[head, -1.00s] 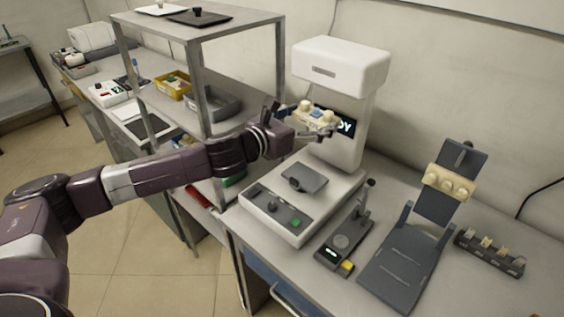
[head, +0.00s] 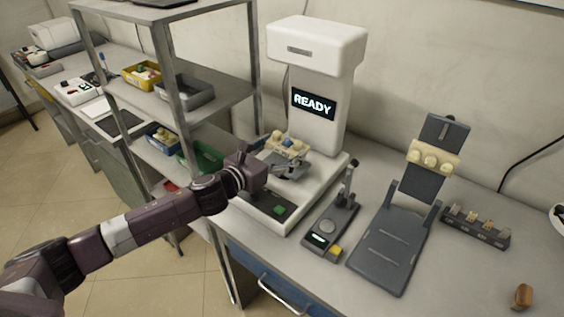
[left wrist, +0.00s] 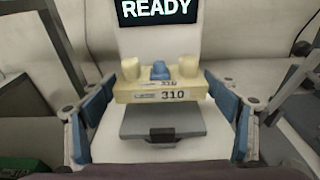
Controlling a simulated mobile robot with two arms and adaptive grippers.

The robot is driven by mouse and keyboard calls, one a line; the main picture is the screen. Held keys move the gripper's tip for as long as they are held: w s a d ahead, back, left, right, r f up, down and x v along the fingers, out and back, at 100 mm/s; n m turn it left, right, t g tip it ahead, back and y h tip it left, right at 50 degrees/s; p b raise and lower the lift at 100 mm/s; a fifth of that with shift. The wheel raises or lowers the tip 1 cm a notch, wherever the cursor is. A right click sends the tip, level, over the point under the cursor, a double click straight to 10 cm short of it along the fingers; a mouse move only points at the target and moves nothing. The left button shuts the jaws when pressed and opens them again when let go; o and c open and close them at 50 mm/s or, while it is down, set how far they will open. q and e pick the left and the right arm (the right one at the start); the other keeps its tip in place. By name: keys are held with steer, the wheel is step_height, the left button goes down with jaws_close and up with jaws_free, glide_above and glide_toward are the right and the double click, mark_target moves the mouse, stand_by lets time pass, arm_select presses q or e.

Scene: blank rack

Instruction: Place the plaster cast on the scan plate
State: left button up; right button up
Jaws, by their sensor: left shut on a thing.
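The plaster cast (head: 288,146) is a cream block with two raised teeth, a blue piece between them and a "310" label; it also shows in the left wrist view (left wrist: 165,90). My left gripper (head: 284,161) is shut on it, with blue-padded fingers on both sides in the left wrist view (left wrist: 160,112). The grey scan plate (left wrist: 163,133) lies below the cast on the white scanner (head: 318,65). In the head view my gripper and the cast largely hide the plate. I cannot tell whether the cast touches it. My right gripper is not in view.
The scanner's screen (head: 313,103) reads READY. A small device with a lever (head: 330,225), a dark inclined stand with a cream cast (head: 432,157) and a vial-like holder (head: 475,227) stand to the right. A metal shelf (head: 160,55) with bins rises at the left.

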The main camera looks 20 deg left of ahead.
mark_target(282, 161)
arm_select(q)
step_height(282, 161, down, 4)
steer(key=shift+r+b, duration=0.2)
steer(key=shift+b, duration=0.15)
steer(key=shift+f, duration=0.3)
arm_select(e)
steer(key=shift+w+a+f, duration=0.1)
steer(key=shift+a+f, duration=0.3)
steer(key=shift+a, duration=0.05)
arm_select(q)
steer(key=shift+f, duration=0.1)
steer(key=o, duration=1.3)
steer(key=shift+f, duration=0.1)
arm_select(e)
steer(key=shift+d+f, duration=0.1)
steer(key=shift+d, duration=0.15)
